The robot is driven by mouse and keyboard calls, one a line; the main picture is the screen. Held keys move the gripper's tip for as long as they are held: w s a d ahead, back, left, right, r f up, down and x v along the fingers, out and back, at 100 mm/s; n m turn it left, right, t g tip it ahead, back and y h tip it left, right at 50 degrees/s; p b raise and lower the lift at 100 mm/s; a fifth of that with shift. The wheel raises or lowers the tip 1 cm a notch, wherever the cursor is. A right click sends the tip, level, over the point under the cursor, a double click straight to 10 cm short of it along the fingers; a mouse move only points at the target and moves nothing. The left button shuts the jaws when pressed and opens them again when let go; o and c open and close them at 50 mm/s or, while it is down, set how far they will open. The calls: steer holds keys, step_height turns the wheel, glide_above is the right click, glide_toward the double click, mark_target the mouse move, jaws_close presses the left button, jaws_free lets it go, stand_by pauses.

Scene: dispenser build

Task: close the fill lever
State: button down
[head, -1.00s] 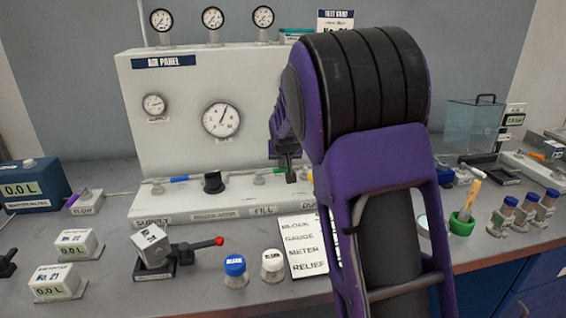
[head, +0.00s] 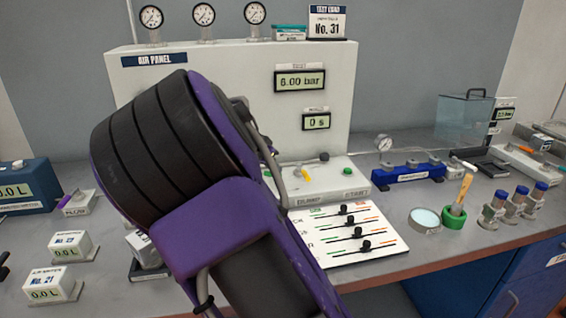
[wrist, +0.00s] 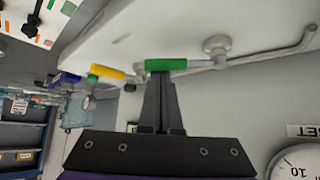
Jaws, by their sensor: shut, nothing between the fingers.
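In the wrist view, a lever with a green handle (wrist: 166,65), which looks like the fill lever, lies roughly in line with its grey pipe. My gripper (wrist: 160,76) is shut and empty, with its fingertips at the left half of the green handle. I cannot tell whether they touch it. A lever with a yellow handle (wrist: 107,72) sits to the left in that view, and its yellow handle also shows in the head view (head: 305,174). In the head view my arm hides my gripper, the green lever and the left part of the white base (head: 328,184).
The white air panel (head: 235,60) stands behind, with a 6.00 bar display (head: 300,80). A card with black sliders (head: 350,240) lies in front. A blue manifold (head: 408,174), a green cup (head: 453,216) and several blue-capped bottles (head: 515,203) stand to the right.

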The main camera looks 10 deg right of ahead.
steer(key=shift+s+a+r+m+g+h+p, duration=0.15)
steer(key=shift+s+a+m+g+h+p, duration=0.35)
steer(key=shift+m, duration=0.4)
steer(key=m+p, duration=0.1)
steer(key=a+m+g+h, duration=0.1)
steer(key=shift+s+m+g+p, duration=0.3)
steer(key=shift+s+m+p, duration=0.1)
steer(key=a+m+g+p, duration=0.1)
steer(key=m, duration=0.1)
steer(key=a+m+g+h+p, duration=0.1)
steer(key=shift+s+a+m+g, duration=0.1)
steer(key=shift+s+m+g, duration=0.2)
steer(key=shift+s+m, duration=0.1)
steer(key=shift+s+a+f, duration=0.1)
steer(key=shift+a+f, duration=0.1)
steer(key=shift+a, duration=0.2)
steer(key=shift+d+r, duration=0.1)
steer(key=shift+d, duration=0.35)
steer(key=d, duration=0.3)
steer(key=shift+w+r, duration=0.25)
steer(key=w+v, duration=0.1)
steer(key=v, duration=0.9)
steer(key=shift+s+p, duration=0.3)
steer(key=shift+s, duration=0.05)
